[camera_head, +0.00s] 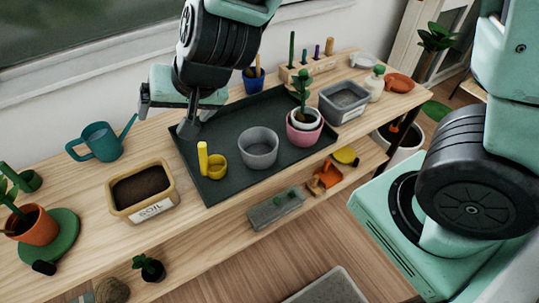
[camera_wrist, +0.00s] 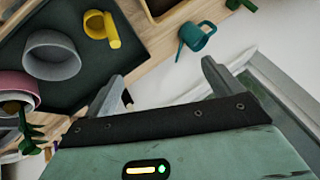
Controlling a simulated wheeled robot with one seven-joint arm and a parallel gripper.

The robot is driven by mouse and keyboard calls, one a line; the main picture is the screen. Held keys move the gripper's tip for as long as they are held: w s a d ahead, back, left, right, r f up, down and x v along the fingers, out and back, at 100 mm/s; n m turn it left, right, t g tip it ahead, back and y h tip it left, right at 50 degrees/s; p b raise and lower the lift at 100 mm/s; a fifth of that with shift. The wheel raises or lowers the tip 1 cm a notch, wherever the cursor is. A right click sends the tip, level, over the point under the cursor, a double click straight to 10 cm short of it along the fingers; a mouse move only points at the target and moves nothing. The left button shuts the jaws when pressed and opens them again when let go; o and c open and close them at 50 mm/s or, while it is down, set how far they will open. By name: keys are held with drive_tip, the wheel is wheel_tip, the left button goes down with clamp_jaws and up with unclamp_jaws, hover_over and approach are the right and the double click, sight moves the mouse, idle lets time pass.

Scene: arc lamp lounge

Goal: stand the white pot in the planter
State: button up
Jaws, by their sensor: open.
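The white pot (camera_head: 306,117) holds a green cactus-like plant (camera_head: 302,88). It appears to sit inside the pink planter (camera_head: 304,136) on the dark tray (camera_head: 222,190), upright, with its rim showing above the pink one. A grey, empty-looking round pot (camera_head: 259,150) stands just left of it. My gripper (camera_head: 168,116) is open and empty above the tray's back left corner, well left of the white pot. In the wrist view the open fingers (camera_wrist: 160,76) have nothing between them. The pink planter (camera_wrist: 14,86) and grey pot (camera_wrist: 52,58) show at left there.
A yellow cup with an upright handle (camera_head: 213,165) stands on the tray's left part. A soil box (camera_head: 166,205) and a teal watering can (camera_head: 103,142) are left of the tray. A tool rack (camera_head: 312,68) and a grey bin (camera_head: 343,104) stand behind and right of the planter.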

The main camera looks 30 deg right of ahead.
drive_tip(key=s+d+n+g+h, duration=0.1)
drive_tip(key=s+d+n+g, duration=0.2)
drive_tip(key=s, duration=0.6)
drive_tip(key=s+d+r+n+g+h, duration=0.1)
drive_tip(key=s+d+n, duration=0.4)
drive_tip(key=s, duration=0.5)
drive_tip(key=shift+n+g+h, duration=0.7)
drive_tip(key=shift+n+g, duration=0.3)
drive_tip(key=shift+g, duration=0.1)
drive_tip(key=shift+d, duration=0.1)
